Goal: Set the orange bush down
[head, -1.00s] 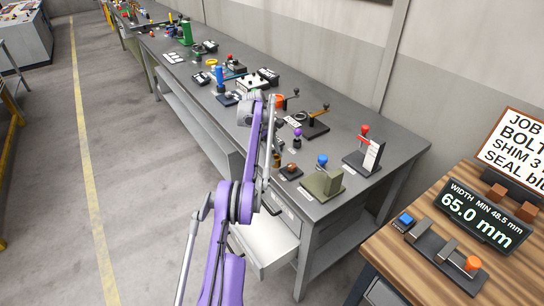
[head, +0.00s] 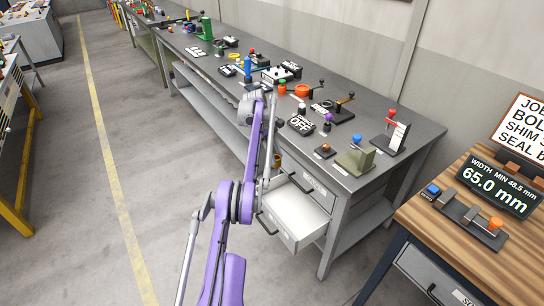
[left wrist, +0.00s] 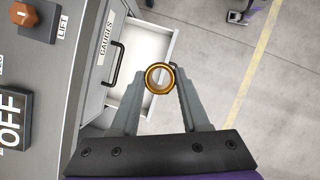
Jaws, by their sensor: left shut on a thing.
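The orange bush (left wrist: 160,78) is a short, hollow ring, seen end-on between the fingertips of my left gripper (left wrist: 160,84) in the left wrist view. The gripper is shut on it and holds it in the air in front of the bench, by the open drawer. In the head view only a small orange-brown part of the bush (head: 277,160) shows beside my purple arm, which hides most of the gripper.
A wooden table (head: 425,222) with a 65.0 mm display (head: 492,185) stands right.

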